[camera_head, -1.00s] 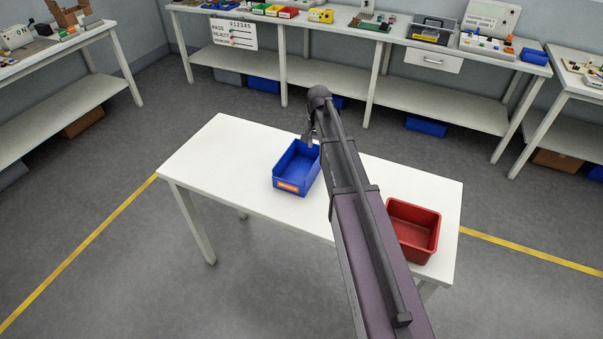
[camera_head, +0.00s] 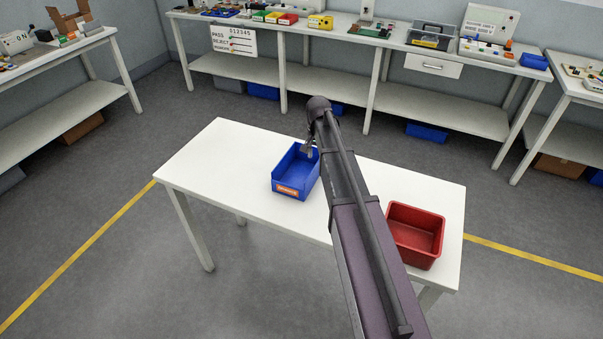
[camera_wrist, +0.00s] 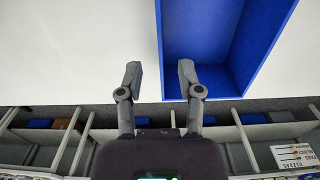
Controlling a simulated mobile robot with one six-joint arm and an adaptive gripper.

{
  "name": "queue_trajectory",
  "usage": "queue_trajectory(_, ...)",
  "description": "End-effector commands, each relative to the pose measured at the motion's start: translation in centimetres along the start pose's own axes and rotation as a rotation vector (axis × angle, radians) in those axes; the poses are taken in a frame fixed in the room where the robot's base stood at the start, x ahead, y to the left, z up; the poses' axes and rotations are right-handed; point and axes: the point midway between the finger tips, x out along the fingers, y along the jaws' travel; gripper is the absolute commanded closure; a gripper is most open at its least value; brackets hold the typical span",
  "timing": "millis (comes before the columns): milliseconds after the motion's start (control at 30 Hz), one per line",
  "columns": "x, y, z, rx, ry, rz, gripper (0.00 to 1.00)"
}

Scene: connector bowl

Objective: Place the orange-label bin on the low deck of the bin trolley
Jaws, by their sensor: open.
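The blue bin with an orange label (camera_head: 296,172) stands upright on the white table, its label on the side facing me. In the wrist view the bin (camera_wrist: 228,45) fills the upper right. In the head view my gripper (camera_head: 308,150) is at the bin's far right edge, partly hidden by my arm. I cannot tell whether the fingers touch the wall. No bin trolley shows.
A red bin (camera_head: 415,235) stands at the right end of the white table (camera_head: 215,160). The table's left part is clear. Workbenches (camera_head: 400,98) with parts and bins line the back and sides. A yellow floor line (camera_head: 85,250) runs past the table.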

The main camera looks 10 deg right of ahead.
Motion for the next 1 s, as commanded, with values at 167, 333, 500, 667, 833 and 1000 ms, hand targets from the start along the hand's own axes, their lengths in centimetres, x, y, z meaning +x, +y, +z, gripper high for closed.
queue_trajectory(167,0.9,0.0,0.1,0.0,0.0,0.0,0.53)
queue_trajectory(333,2.3,0.0,0.2,0.0,0.0,0.0,0.53)
queue_trajectory(500,3.6,0.0,0.2,0.0,0.0,0.0,0.53)
queue_trajectory(667,4.7,0.0,0.2,-0.001,0.0,0.0,0.53)
queue_trajectory(833,5.2,0.0,0.2,-0.001,0.0,0.0,0.53)
queue_trajectory(1000,5.1,0.0,0.2,-0.001,0.0,0.0,0.53)
